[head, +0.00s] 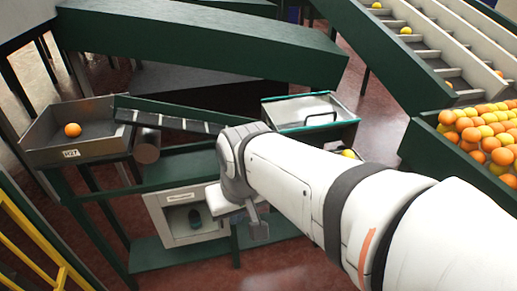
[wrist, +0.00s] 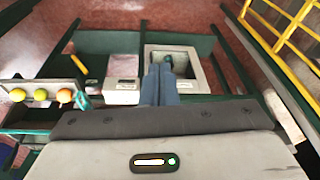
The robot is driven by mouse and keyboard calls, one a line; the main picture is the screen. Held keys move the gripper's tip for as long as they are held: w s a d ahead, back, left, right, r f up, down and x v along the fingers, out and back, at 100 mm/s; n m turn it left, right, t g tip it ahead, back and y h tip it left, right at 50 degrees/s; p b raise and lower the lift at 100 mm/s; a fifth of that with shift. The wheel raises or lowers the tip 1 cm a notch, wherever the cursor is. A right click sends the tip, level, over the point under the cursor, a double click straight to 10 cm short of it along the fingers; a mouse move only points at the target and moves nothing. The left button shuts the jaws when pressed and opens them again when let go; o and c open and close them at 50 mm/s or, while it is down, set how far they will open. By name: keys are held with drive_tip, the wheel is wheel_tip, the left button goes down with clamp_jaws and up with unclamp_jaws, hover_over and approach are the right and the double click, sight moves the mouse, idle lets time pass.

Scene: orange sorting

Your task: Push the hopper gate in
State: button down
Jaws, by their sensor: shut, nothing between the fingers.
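My gripper (head: 259,230) hangs beneath the end of my white arm, in front of the green bench in the head view. In the wrist view its two blue-grey fingers (wrist: 160,85) lie together, shut and empty, with their tips over a grey-white box with a dark recess (wrist: 183,62). I cannot clearly pick out the hopper gate. In the wrist view a small teal part (wrist: 82,101) sits beside a row of fruit at the left. My arm hides part of the bench.
A grey bin (head: 100,152) marked H27 holds one orange (head: 72,130) at the left. A slatted chute (head: 175,121) runs from it towards my arm. Heaped fruit (head: 485,135) fills a green-sided crate at the right. Yellow railings (wrist: 290,30) stand at the wrist view's right.

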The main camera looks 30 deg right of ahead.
drive_tip(key=w+d+f+m+t+y+b, duration=0.1)
drive_tip(key=w+d+f+m+y+b, duration=0.2)
drive_tip(key=f+m+b, duration=0.4)
drive_tip(key=w+d+f+m+t+y+b, duration=0.1)
drive_tip(key=w+f+m+t+y+b, duration=0.25)
drive_tip(key=f+m, duration=0.55)
drive_tip(key=d+f+m+t+h+b, duration=0.3)
drive_tip(key=d+m+t+h+b, duration=0.15)
drive_tip(key=d+m, duration=0.7)
drive_tip(key=d+f+m+t+h+b, duration=0.25)
drive_tip(key=d+m+t+b, duration=0.4)
drive_tip(key=d, duration=0.85)
drive_tip(key=w+m+g+p, duration=0.1)
drive_tip(key=w+p, duration=0.1)
drive_tip(key=w, duration=1.1)
drive_tip(key=shift+w+m, duration=0.25)
drive_tip(key=shift+m, duration=0.05)
drive_tip(key=shift+h, duration=0.25)
drive_tip(key=w+d+b, duration=0.1)
drive_tip(key=w+d, duration=0.1)
drive_tip(key=w, duration=0.6)
drive_tip(key=shift+w+r+b, duration=0.25)
drive_tip(key=shift+w+b, duration=0.1)
drive_tip(key=shift+w, duration=0.05)
